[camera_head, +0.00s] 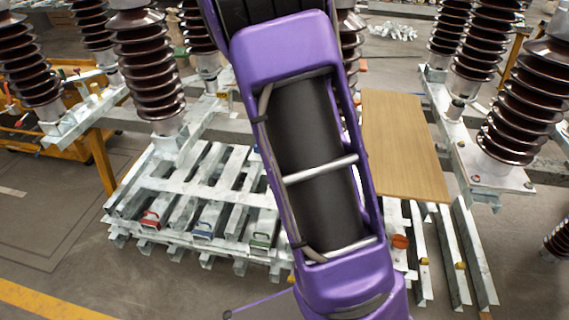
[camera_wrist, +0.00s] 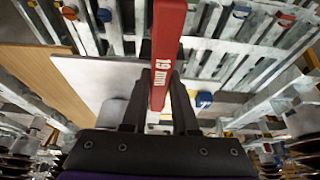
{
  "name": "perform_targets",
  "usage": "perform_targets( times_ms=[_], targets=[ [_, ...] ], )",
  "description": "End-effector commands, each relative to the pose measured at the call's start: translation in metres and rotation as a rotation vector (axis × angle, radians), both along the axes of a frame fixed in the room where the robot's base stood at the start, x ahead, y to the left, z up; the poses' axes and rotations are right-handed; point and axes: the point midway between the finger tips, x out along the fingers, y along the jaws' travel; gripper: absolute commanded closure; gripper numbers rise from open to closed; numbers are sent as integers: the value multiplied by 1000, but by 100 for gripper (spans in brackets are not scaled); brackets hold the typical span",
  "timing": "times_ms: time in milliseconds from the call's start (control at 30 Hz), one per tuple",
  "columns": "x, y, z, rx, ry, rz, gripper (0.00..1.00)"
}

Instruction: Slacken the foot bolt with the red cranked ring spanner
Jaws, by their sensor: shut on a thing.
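The red spanner (camera_wrist: 168,45) shows in the wrist view as a flat red bar with white lettering, running from between my fingers to the top edge. My gripper (camera_wrist: 160,118) is shut on it. The spanner's ring ends are not visible. In the head view my purple arm fills the middle and hides what is behind it; neither the gripper nor the spanner shows there. I cannot make out which bolt is the foot bolt; small bolts show on the right insulator's base plate (camera_head: 490,178).
Brown ribbed insulators (camera_head: 150,70) stand on steel frames at left and right. A slatted steel stack (camera_head: 190,195) with coloured clamps lies at centre left. A wooden board (camera_head: 405,145) lies right of my arm. Open floor (camera_head: 60,240) shows at lower left.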

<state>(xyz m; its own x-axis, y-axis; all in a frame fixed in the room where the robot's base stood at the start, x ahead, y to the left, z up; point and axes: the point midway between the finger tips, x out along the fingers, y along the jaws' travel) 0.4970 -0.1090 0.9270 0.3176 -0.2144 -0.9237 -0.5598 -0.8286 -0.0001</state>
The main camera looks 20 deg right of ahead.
Motion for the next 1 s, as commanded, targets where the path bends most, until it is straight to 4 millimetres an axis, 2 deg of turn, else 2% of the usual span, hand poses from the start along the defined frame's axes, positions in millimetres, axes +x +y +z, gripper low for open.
perform_targets(
  times_ms=[733, 1000],
  targets=[
    [0, 0, -20, -1, -1, 0, 100],
    [0, 0, -21, -1, -1, 0, 100]
  ],
)
